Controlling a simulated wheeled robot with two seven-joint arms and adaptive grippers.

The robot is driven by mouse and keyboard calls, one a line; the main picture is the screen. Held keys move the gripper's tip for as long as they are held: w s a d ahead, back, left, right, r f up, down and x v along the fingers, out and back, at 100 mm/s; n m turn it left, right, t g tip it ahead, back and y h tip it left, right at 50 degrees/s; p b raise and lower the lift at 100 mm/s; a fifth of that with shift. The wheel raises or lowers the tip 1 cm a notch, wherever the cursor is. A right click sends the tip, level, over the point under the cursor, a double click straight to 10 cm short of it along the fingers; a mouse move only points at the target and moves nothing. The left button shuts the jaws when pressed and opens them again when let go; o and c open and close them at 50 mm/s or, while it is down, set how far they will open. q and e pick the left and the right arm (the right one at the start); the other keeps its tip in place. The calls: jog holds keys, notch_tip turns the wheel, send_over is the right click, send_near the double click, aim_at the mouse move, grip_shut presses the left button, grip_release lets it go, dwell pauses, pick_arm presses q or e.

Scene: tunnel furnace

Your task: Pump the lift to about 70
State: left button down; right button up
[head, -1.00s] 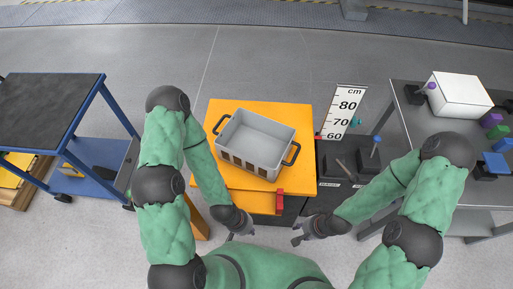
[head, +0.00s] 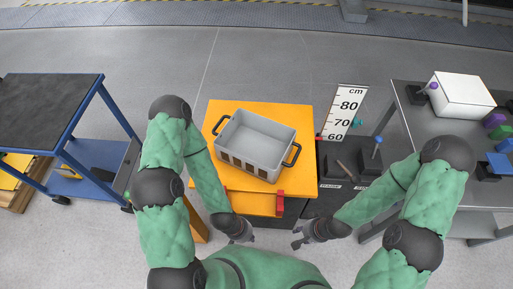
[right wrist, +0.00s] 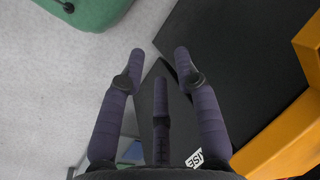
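The lift has a yellow platform (head: 302,118) with a dark base. A red pointer (head: 319,137) at its right edge appears beside the 60 mark of the white cm scale (head: 347,108), below the 70. Dark pedals (head: 343,160) stand right of the lift, with small labels in front. The right wrist view shows part of a label ending "AISE" (right wrist: 209,158). My right gripper (head: 298,238) is in front of the lift; its purple fingers (right wrist: 160,68) are spread and empty over the floor and dark parts. My left gripper (head: 246,238) hangs near the lift's front; its fingers are too small to judge.
A grey crate (head: 287,131) with black handles sits on the platform. A red block (head: 280,203) is at the lift's front edge. A blue cart (head: 88,120) stands left. A grey table (head: 425,125) with a white box (head: 461,95) stands right. Open floor lies behind.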

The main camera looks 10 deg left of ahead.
pick_arm(q)
jog(key=shift+s+f, duration=0.15)
jog(key=shift+f, duration=0.25)
jog(key=shift+s+f, duration=0.2)
jog(key=shift+f, duration=1.65)
jog(key=shift+d+r, duration=0.1)
pick_arm(e)
jog(key=shift+r, duration=0.15)
